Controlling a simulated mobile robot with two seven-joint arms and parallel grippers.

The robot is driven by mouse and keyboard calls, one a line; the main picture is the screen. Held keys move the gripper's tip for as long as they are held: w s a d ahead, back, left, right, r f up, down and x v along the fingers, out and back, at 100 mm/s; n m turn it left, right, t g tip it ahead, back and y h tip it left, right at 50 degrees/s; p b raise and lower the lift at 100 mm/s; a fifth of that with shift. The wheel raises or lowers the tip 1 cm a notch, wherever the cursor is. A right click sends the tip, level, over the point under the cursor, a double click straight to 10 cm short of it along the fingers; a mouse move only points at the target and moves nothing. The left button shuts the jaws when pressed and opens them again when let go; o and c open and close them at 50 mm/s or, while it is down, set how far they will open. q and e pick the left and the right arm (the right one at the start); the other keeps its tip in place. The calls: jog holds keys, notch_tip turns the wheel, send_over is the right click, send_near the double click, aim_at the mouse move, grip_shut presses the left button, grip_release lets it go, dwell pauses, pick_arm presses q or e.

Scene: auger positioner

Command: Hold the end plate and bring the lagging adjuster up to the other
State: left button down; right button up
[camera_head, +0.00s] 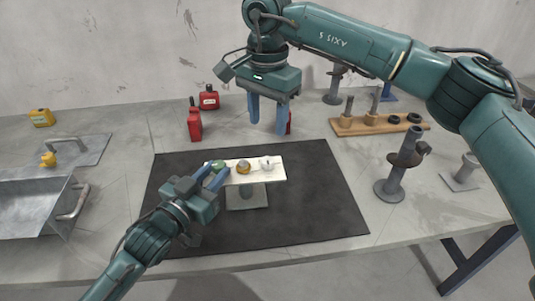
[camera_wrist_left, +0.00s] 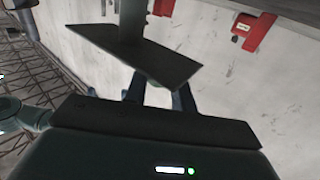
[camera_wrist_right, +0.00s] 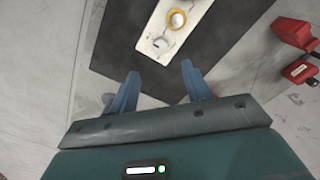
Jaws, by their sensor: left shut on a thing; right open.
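A pale, flat plate (camera_head: 262,177) stands raised on a grey pedestal (camera_head: 246,196) on the dark mat. On it are a green piece (camera_head: 218,165) at the left end, an orange ring with a pale centre (camera_head: 243,167) and a white piece (camera_head: 267,163). The orange ring also shows in the right wrist view (camera_wrist_right: 177,19). My left gripper (camera_head: 215,176) is shut at the plate's left end, apparently on the end plate; its fingers hide the contact. In the left wrist view the raised plate (camera_wrist_left: 140,55) looks dark. My right gripper (camera_head: 267,115) is open and empty, above and behind the plate.
Red bottles (camera_head: 194,122) stand behind the mat (camera_head: 310,195). A wooden rack (camera_head: 365,127) and a grey post (camera_head: 397,172) stand to the right. A metal tray (camera_head: 35,205) lies at the left. The mat is bare right of the pedestal.

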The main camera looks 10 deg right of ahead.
aim_at(268, 160)
notch_tip(268, 160, down, 10)
dwell(0.4)
jog(key=c, duration=1)
